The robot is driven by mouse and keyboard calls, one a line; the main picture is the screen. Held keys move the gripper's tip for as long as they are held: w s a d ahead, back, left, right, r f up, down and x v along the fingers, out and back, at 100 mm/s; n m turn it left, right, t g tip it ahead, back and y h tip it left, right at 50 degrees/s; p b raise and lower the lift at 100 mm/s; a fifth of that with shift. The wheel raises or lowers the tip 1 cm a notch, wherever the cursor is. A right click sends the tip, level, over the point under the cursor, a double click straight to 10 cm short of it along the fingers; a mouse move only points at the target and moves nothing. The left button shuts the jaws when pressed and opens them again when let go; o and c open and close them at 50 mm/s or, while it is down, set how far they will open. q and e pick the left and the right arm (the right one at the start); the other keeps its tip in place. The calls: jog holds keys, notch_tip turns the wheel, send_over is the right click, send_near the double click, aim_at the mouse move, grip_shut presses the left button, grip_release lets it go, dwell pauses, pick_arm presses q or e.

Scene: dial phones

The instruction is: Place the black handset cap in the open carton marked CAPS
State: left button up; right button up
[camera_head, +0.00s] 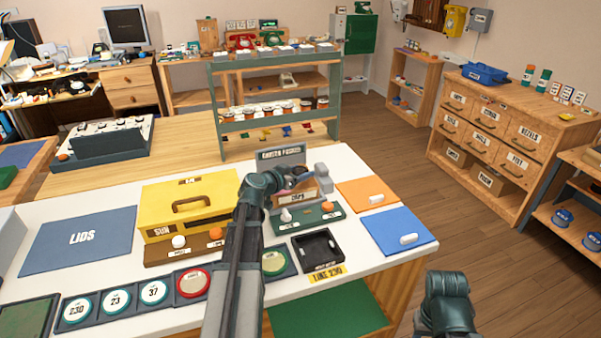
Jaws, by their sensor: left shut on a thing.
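My left arm reaches up from the bottom of the head view. Its gripper (302,177) is shut over the open brown carton (298,197), whose front label looks like CAPS. The carton stands on the white table before a grey upright sign. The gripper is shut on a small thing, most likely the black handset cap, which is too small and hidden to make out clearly. I cannot tell whether it touches the carton. Part of my right arm shows at the lower right, but its gripper is not in view.
A green stand (308,219) with a white and an orange knob is in front of the carton. A black tray (318,252) lies nearer. A green shelf rack (272,125) rises behind.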

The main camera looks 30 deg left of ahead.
pick_arm(q)
jog(key=o, duration=1.3)
jog(key=shift+f, duration=0.1)
jog(key=shift+r+p, duration=0.8)
jog(key=shift+p+v, duration=1.65)
jog(key=shift+v, duration=4.3)
jog(key=shift+f, duration=0.15)
